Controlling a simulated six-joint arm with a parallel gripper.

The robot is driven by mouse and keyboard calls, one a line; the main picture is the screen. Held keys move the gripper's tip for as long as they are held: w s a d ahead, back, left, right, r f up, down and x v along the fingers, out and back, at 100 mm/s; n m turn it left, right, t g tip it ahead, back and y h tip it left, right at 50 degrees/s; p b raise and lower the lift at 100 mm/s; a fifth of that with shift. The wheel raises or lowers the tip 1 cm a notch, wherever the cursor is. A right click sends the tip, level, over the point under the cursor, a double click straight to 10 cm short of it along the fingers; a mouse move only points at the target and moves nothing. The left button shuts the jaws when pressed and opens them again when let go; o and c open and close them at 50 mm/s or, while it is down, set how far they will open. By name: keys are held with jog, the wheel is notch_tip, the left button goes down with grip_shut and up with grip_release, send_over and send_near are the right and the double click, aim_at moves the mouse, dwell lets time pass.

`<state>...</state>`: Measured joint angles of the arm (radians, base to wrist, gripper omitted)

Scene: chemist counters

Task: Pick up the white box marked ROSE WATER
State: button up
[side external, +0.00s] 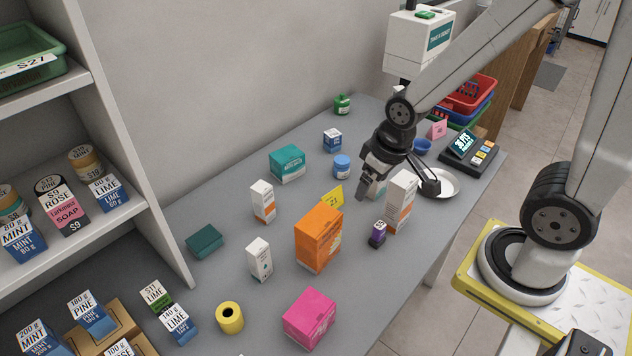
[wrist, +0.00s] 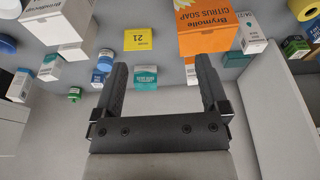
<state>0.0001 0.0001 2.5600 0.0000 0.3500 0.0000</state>
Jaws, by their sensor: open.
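Three upright white boxes stand on the grey counter; I cannot read ROSE WATER on any of them. A small plain-fronted one (side external: 259,258) stands left of the orange box; it appears to be the white box (wrist: 252,33) at the upper right of the wrist view. Another small one with an orange patch (side external: 263,201) stands further back. A tall white and orange box (side external: 402,195) stands close to my gripper (side external: 396,189).
A pink box (side external: 310,318) and yellow roll (side external: 229,318) are at the front. Shelves (side external: 125,150) rise at left.

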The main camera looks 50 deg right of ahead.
jog(key=w+d+f+m+g, duration=0.1)
jog(key=w+d+m, duration=0.2)
jog(key=d+m, duration=0.3)
jog(key=w+d+f+m, duration=0.2)
jog(key=w+d+m, duration=0.1)
jog(key=d+m, duration=0.3)
jog(key=w+d+f+m+g, duration=0.1)
jog(key=w+d+f+m, duration=0.1)
jog(key=d+m, duration=0.4)
jog(key=shift+w+d+f+g, duration=0.15)
jog(key=shift+w+d+g, duration=0.15)
jog(key=shift+w+d, duration=0.3)
jog(key=shift+w+a, duration=0.1)
jog(key=shift+f, duration=0.15)
jog(key=shift+f, duration=1.15)
